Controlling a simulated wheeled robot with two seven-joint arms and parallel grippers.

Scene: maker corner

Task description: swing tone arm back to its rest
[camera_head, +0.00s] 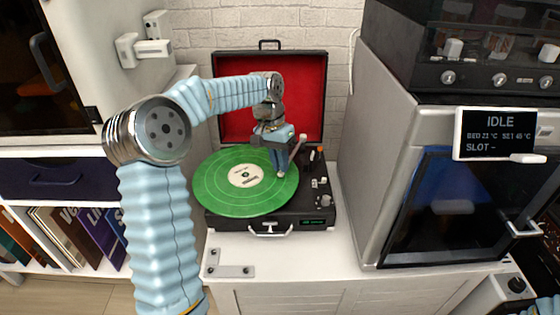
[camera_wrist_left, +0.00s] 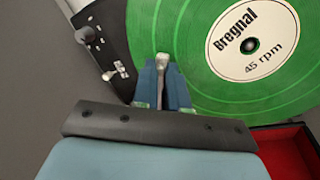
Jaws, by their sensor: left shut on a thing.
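The record player (camera_head: 310,215) is an open black case with a red-lined lid. A green record (camera_head: 222,192) lies on it and also shows in the left wrist view (camera_wrist_left: 200,85). The pale tone arm (camera_head: 296,148) reaches from the back right of the deck toward the record's right edge. My left gripper (camera_head: 281,174) is shut on the tone arm near its front end. In the left wrist view the tone arm's end (camera_wrist_left: 162,62) shows between the two blue fingertips (camera_wrist_left: 162,82), over the record's edge. The tone arm's rest is hard to make out. My right gripper is not in view.
Knobs and small switches (camera_head: 322,190) line the deck's right side. A grey machine with a dark door (camera_head: 440,215) stands close on the right. Shelves with record sleeves (camera_head: 75,235) are at the left. The white counter in front (camera_head: 290,245) is mostly clear.

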